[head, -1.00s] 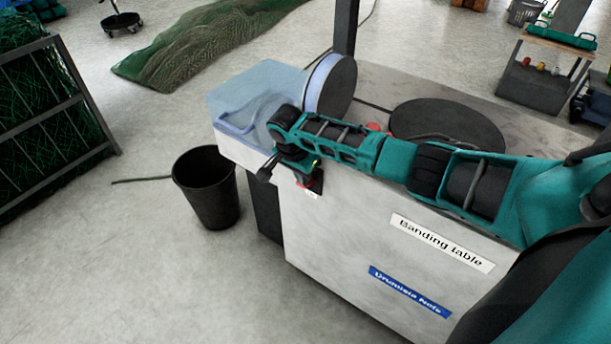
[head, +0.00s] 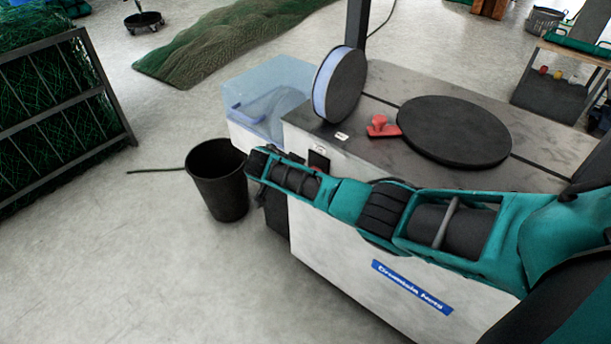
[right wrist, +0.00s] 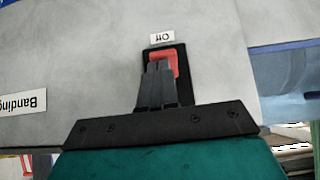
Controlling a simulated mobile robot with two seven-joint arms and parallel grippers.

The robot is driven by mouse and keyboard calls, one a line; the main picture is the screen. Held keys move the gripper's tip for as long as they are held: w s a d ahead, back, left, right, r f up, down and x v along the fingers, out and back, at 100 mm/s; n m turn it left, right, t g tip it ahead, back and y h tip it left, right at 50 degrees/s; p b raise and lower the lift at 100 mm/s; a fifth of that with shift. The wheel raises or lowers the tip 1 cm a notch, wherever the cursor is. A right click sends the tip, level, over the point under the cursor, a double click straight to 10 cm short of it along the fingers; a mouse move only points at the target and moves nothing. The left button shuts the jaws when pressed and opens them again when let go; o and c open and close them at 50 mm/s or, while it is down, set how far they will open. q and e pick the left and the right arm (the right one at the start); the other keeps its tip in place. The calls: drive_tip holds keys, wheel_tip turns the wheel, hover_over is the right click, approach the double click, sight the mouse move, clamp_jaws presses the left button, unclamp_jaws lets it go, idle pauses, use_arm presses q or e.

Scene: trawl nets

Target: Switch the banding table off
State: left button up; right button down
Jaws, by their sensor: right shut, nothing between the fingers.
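The banding table (head: 330,235) is a pale cabinet with a grey worktop, and its front panel fills most of the right wrist view. There a red switch (right wrist: 171,60) sits on a black plate, under a small "Off" label (right wrist: 163,38) that appears upside down. My right gripper (right wrist: 157,70) is shut and empty, its fingertips over the lower left of the switch. I cannot tell whether they touch it. The fingers hide part of the switch. In the head view my right arm crosses the cabinet front, and the black switch plate (head: 318,160) shows just above it. My left gripper is out of view.
On the worktop are a reel (head: 342,86), a black disc (head: 455,131) and a red handled item (head: 381,127). A clear blue bin (head: 265,95) adjoins the table's left end. A black bucket (head: 217,182) stands on the floor to the left, with free floor in front.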

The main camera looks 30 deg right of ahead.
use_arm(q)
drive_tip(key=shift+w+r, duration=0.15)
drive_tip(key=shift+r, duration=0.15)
use_arm(e)
drive_tip(key=shift+d+r, duration=0.2)
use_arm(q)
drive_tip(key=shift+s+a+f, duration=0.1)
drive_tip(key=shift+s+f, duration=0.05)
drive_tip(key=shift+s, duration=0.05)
use_arm(e)
drive_tip(key=shift+w+d+r, duration=0.25)
drive_tip(key=shift+d+r, duration=0.05)
drive_tip(key=shift+d, duration=0.2)
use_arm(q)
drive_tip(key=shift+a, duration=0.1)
